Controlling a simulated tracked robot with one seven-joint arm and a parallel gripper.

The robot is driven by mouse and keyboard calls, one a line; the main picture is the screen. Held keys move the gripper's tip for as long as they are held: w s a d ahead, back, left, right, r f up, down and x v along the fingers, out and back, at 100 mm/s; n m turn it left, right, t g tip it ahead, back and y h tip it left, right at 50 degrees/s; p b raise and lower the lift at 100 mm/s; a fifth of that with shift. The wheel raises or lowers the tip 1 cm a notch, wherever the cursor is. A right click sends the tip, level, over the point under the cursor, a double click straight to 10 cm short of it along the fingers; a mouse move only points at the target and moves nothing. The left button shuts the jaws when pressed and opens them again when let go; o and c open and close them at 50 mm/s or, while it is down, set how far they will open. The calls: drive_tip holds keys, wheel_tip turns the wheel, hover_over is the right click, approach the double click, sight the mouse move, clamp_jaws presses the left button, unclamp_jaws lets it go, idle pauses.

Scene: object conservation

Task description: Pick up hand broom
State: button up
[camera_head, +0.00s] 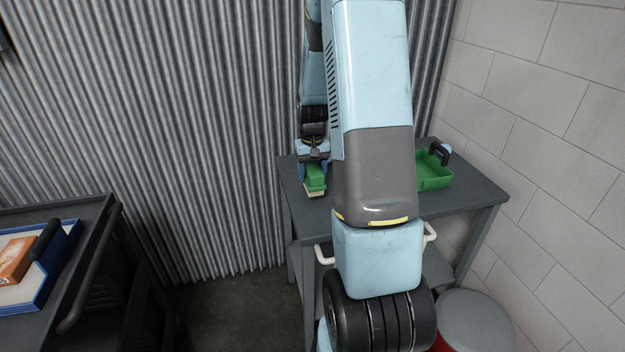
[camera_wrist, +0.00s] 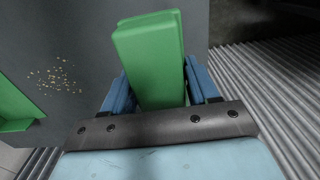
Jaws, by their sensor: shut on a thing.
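The hand broom (camera_head: 315,179) is green with pale bristles and shows at the left end of the grey table, low over or on its top. I cannot tell whether the bristles touch the table. My gripper (camera_head: 313,161) comes down on it from above. In the wrist view, the green broom (camera_wrist: 152,50) sits between the two blue fingers of my gripper (camera_wrist: 160,88), which is shut on it. The bristles are hidden in the wrist view. My arm covers the middle of the table in the head view.
A green dustpan (camera_head: 433,172) with a dark handle lies on the right of the grey table (camera_head: 470,190). Small crumbs (camera_wrist: 55,80) lie on the tabletop. A dark cart (camera_head: 95,225) holds a blue-rimmed tray (camera_head: 45,296) at left. A round-topped bin (camera_head: 473,318) stands at front right. Walls close the back and right.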

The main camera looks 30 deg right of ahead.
sight(314, 172)
drive_tip(key=s+r, duration=0.1)
drive_tip(key=s+a+r, duration=0.1)
drive_tip(key=r, duration=0.1)
drive_tip(key=s+r, duration=0.1)
drive_tip(key=shift+s+a+r, duration=0.2)
drive_tip(key=shift+s+r, duration=0.05)
drive_tip(key=shift+r, duration=0.05)
drive_tip(key=s+a+r, duration=0.3)
drive_tip(key=s+r, duration=0.1)
drive_tip(key=s, duration=0.4)
drive_tip(key=shift+s+a, duration=0.2)
drive_tip(key=shift+a, duration=0.1)
